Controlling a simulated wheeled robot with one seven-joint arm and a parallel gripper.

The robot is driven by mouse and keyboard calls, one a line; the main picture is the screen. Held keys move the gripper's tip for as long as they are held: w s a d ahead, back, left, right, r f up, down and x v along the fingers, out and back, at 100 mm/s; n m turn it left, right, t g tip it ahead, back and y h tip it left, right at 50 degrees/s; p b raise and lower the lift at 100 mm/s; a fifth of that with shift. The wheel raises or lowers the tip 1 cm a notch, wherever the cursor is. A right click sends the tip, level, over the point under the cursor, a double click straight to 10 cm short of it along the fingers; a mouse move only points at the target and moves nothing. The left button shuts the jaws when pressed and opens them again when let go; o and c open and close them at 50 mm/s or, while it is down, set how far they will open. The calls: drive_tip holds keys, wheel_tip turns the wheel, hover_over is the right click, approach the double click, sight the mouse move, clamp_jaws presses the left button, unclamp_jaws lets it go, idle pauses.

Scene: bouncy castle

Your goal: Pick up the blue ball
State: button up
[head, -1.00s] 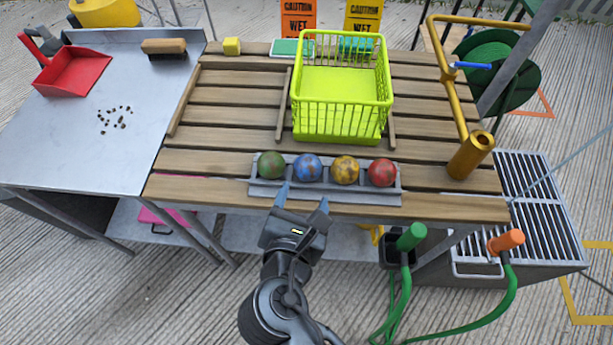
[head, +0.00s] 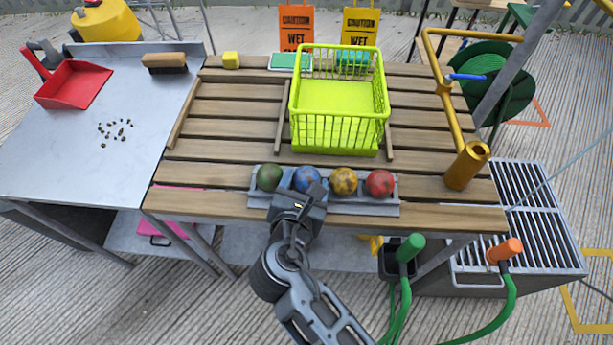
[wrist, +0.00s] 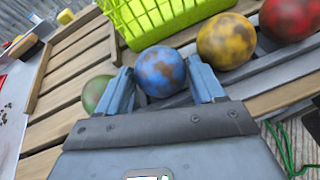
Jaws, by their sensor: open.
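The blue ball (head: 307,177) has brown patches and sits in a grey tray (head: 350,208) at the front of the slatted wooden table. It stands between a green ball (head: 269,177) and a yellow ball (head: 343,181), with a red ball (head: 379,184) at the right end. My gripper (wrist: 162,84) is open, with one finger on each side of the blue ball in the wrist view. I cannot tell whether the fingers touch it. In the head view my gripper hides the ball's lower part.
A lime-green basket (head: 338,134) stands behind the balls. A brass tap pipe (head: 467,166) rises at the table's right. A red dustpan (head: 75,86) and a brush (head: 165,63) lie on the metal table (head: 90,165) at left. The left slats are clear.

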drive_tip(key=shift+c, duration=0.3)
drive_tip(key=c, duration=0.6)
